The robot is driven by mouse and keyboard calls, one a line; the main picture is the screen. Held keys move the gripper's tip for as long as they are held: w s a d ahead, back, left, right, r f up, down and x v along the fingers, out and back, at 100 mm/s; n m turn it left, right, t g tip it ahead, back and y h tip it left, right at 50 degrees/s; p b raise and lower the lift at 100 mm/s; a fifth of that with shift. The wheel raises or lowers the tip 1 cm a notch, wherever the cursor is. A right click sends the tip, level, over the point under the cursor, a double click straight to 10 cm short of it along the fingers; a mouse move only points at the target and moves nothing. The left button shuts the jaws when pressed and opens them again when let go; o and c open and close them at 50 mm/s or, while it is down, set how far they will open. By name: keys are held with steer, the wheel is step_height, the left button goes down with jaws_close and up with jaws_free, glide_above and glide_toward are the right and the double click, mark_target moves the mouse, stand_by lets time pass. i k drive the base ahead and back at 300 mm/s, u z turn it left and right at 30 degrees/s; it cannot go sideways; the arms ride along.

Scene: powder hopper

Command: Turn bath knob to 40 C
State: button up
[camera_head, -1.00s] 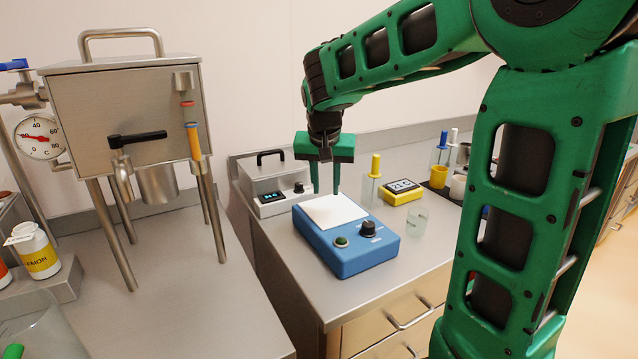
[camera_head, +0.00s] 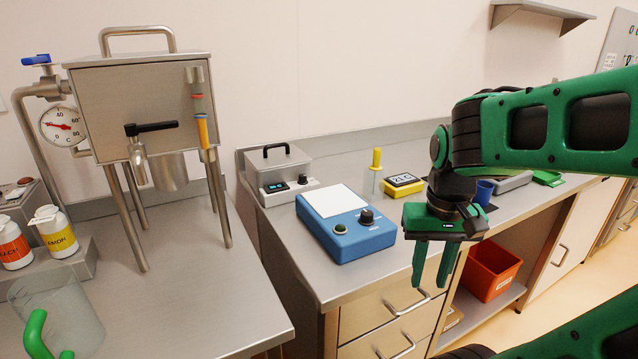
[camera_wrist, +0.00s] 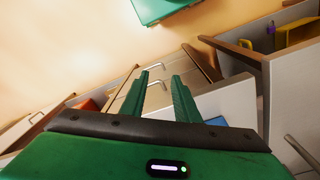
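The bath (camera_head: 272,172) is a steel box with a black lid handle, at the back left of the right bench in the head view. Its front panel has a small lit display (camera_head: 276,187), too small to read, and a dark knob (camera_head: 302,180) to the right of it. My gripper (camera_head: 432,284) hangs in front of the bench's front edge, well to the right of and nearer than the bath. Its two green fingers point down, apart, with nothing between them. In the wrist view the fingers (camera_wrist: 160,95) are also apart and empty; the bath is not seen there.
A blue stirrer-like device (camera_head: 345,240) with a white top stands in front of the bath. A yellow device (camera_head: 404,185) and a yellow-capped tube (camera_head: 375,172) stand to its right. The steel hopper (camera_head: 150,105) is on the left bench. An orange bin (camera_head: 490,270) sits below.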

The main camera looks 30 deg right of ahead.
mark_target(302, 178)
steer(key=u, duration=0.05)
steer(key=k, duration=1)
steer(key=z, duration=0.65)
steer(key=i, duration=1.55)
steer(key=u, duration=0.6)
